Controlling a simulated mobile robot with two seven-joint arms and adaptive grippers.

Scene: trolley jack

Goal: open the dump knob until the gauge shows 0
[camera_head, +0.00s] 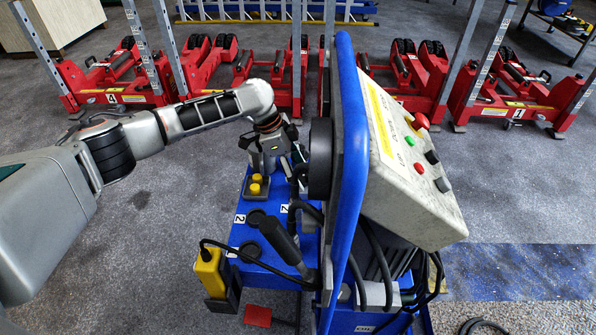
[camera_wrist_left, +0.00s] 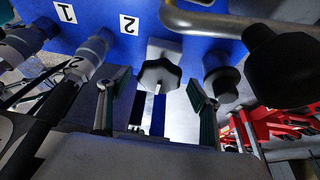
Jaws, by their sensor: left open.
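A dark, many-sided knob (camera_wrist_left: 160,75), which looks like the dump knob, sticks out of a blue panel in the left wrist view. My left gripper (camera_wrist_left: 157,101) is open, with one finger on each side of the knob and visible gaps between. In the head view my left gripper (camera_head: 298,160) is beside the blue upright panel (camera_head: 345,170), partly hidden by cables and its own wrist. A black round housing (camera_head: 320,158), possibly the gauge, is seen edge-on there; no dial face or reading is visible. My right gripper is in neither view.
A sloped control box (camera_head: 420,185) with coloured buttons is right of the panel. A yellow pendant (camera_head: 210,270) and cables hang in front. Hose fittings (camera_wrist_left: 85,60) and a large black knob (camera_wrist_left: 290,70) flank the gripper.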

